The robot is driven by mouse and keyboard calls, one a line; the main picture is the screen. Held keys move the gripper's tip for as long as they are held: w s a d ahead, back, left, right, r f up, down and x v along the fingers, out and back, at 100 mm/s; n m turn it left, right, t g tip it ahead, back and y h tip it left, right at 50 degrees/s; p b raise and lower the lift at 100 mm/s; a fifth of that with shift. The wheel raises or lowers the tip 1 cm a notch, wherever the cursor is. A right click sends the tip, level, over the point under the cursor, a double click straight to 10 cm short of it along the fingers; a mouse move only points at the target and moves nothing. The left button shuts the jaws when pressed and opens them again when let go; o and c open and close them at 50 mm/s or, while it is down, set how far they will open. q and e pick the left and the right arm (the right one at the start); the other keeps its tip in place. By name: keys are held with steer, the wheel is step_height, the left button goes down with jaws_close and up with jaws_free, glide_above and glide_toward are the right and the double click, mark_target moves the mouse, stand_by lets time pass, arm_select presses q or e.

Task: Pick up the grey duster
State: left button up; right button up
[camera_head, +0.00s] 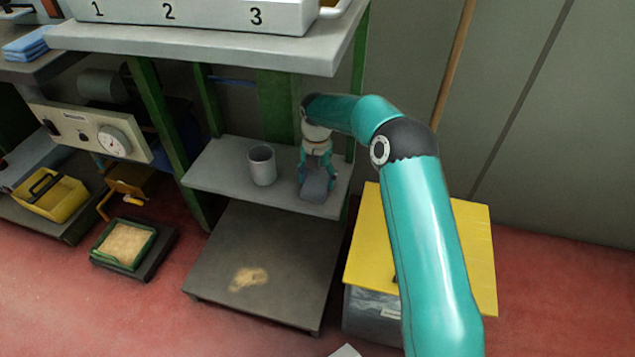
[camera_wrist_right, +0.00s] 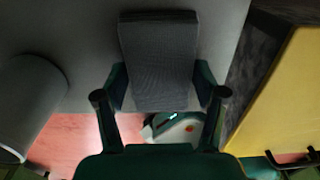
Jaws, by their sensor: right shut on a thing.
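The grey duster (camera_head: 316,186) is at the right part of the small grey shelf (camera_head: 222,180) under the bench. My right gripper (camera_head: 316,168) reaches down over it from above. In the right wrist view the duster (camera_wrist_right: 159,60) is a dark grey block between the two fingers of my right gripper (camera_wrist_right: 160,90), which press on its sides. I cannot tell whether the duster touches the shelf or is just above it. My left gripper is not in view.
A grey cup (camera_head: 262,165) stands left of the duster on the same shelf. A yellow board (camera_head: 470,240) lies over a grey bin (camera_head: 372,312) at the right. The white numbered box (camera_head: 215,14) sits on the bench top (camera_head: 200,50) above the shelf. A lower dark platform (camera_head: 290,260) is below.

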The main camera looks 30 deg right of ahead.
mark_target(317, 180)
step_height(317, 180, up, 10)
steer(key=p, duration=0.4)
stand_by(0.3)
steer(key=o, duration=0.3)
steer(key=shift+c, duration=1.4)
